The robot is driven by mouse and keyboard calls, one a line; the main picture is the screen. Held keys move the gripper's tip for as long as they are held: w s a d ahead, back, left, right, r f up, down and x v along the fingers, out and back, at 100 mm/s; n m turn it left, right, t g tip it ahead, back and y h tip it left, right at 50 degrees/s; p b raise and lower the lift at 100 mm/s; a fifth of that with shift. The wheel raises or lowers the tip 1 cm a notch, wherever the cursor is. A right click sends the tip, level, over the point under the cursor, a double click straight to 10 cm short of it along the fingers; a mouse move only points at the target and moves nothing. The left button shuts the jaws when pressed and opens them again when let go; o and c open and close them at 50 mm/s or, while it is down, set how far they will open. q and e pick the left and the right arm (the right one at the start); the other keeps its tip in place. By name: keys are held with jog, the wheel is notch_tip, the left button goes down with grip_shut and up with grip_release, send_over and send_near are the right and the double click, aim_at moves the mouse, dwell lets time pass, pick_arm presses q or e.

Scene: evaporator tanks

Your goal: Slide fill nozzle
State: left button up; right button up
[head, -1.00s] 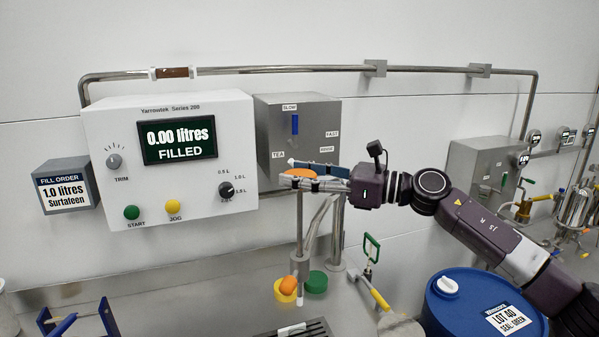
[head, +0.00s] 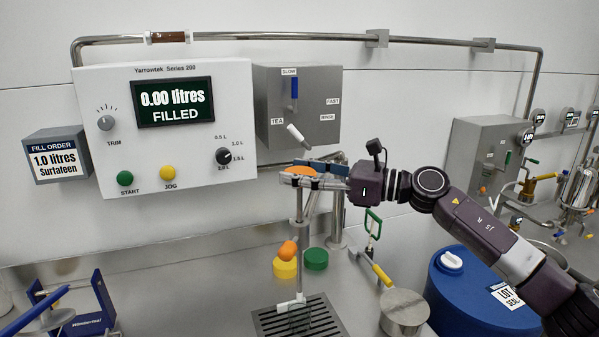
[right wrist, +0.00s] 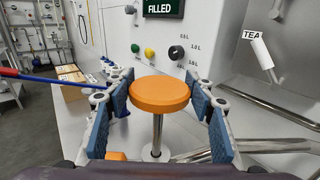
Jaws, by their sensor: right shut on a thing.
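The fill nozzle assembly is a vertical metal rod (head: 300,209) with a flat round orange knob (right wrist: 159,91) on top. A white fitting (head: 290,303) is at the bottom, above a clear vessel (head: 299,319) that is hard to make out. My right gripper (head: 300,177) is shut on the round orange knob. In the right wrist view its blue pads (right wrist: 216,117) flank the knob, though exact contact is hard to see. My left gripper is not in view.
The white console (head: 165,130) reads 0.00 litres; the order sign (head: 57,158) reads 1.0 litres. A grey valve box (head: 297,105) stands behind the knob.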

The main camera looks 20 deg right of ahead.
jog(key=o, duration=1.7)
jog(key=shift+s+d, duration=0.1)
jog(key=shift+d, duration=0.1)
jog(key=v, duration=1.1)
jog(key=shift+s+d, duration=0.25)
